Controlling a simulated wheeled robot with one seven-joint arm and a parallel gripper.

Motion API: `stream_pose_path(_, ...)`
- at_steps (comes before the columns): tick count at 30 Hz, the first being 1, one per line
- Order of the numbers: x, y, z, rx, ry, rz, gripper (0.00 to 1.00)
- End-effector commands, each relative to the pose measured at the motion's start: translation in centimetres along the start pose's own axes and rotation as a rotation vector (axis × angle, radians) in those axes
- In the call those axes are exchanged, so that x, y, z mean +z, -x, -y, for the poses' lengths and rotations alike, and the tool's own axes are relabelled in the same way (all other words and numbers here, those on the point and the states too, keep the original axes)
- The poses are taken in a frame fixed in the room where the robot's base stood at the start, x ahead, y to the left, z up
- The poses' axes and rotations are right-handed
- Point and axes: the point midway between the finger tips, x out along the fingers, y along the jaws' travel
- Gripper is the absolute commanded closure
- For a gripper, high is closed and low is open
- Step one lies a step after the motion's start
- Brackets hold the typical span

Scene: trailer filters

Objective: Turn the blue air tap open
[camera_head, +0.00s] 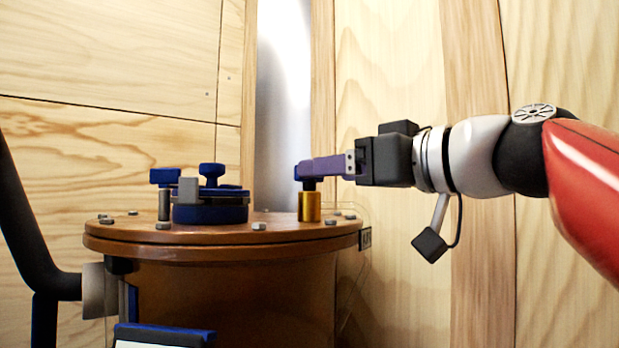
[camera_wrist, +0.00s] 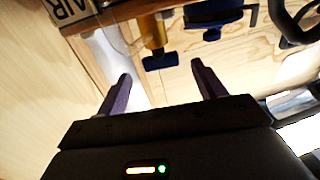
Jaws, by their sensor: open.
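The blue air tap has a brass body (camera_head: 309,207) standing upright on the right part of the brown lid. Its blue handle (camera_head: 309,185) sits on top, partly hidden by my gripper's purple fingers. In the wrist view the blue handle (camera_wrist: 160,62) shows between and just beyond the fingertips, with the brass body (camera_wrist: 152,32) behind it. My gripper (camera_head: 304,167) reaches in level from the right, at handle height. In the wrist view my gripper (camera_wrist: 161,72) is open, with a gap on each side of the handle. I cannot tell whether either finger touches it.
The brown round lid (camera_head: 280,233) carries several bolts around its rim. A blue clamp fitting (camera_head: 210,212) with knobs stands left of the tap. An AIR label (camera_wrist: 72,10) is near the tap. A dark pipe (camera_head: 35,260) runs at far left. Wooden walls stand behind.

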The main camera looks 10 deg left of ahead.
Motion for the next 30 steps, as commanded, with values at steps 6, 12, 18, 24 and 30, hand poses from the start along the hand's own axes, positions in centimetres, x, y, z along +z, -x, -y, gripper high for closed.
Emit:
stream_pose_path(6, -0.5, -1.4, 0.2, -0.008, 0.001, -0.014, 0.31)
stream_pose_path(12, -0.6, -4.7, 0.3, -0.009, 0.000, -0.013, 0.31)
stream_pose_path(18, -0.6, -7.0, 0.2, -0.006, 0.002, -0.014, 0.31)
stream_pose_path(24, -0.5, -7.5, 0.3, -0.006, 0.002, -0.015, 0.31)
stream_pose_path(30, -0.5, -7.5, 0.3, -0.006, 0.002, -0.015, 0.37)
